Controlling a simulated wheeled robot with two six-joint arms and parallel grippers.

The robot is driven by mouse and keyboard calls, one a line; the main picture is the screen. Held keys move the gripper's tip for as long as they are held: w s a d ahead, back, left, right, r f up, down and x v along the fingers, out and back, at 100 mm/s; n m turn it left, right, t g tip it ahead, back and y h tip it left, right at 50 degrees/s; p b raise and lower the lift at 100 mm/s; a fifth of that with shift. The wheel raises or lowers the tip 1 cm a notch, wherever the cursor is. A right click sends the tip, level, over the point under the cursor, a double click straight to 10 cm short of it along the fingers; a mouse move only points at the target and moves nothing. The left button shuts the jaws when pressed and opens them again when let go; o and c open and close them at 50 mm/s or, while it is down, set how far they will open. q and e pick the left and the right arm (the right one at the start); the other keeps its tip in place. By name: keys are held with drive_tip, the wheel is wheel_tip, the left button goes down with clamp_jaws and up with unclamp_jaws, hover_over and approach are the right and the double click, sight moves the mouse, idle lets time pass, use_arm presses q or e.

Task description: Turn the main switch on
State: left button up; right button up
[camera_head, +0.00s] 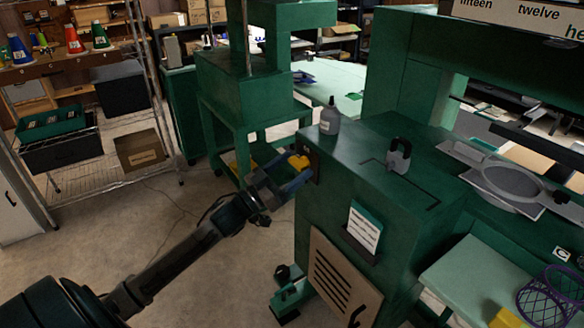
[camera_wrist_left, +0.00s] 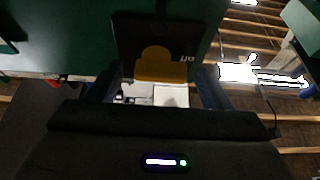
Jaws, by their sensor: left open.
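The main switch has a yellow knob (camera_head: 299,162) on a dark plate on the left side of the green machine cabinet (camera_head: 345,200). In the left wrist view the yellow knob (camera_wrist_left: 160,66) sits on its black plate (camera_wrist_left: 150,33), with the label "off" (camera_wrist_left: 187,57) beside it, upside down in this view. My left gripper (camera_head: 292,174) is at the switch. In the wrist view its open fingers (camera_wrist_left: 157,85) stand to the left and right of the knob, apart from it. Part of the switch is hidden by the gripper in the head view. My right gripper is out of view.
A grey bottle (camera_head: 330,119) and a padlock-shaped black object (camera_head: 399,156) stand on the cabinet top. A paper card (camera_head: 364,229) is in a holder on its front. A wire shelf (camera_head: 100,165) stands at the left. The floor between is clear.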

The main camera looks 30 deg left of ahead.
use_arm(q)
drive_tip(key=shift+w, duration=0.15)
drive_tip(key=c, duration=1)
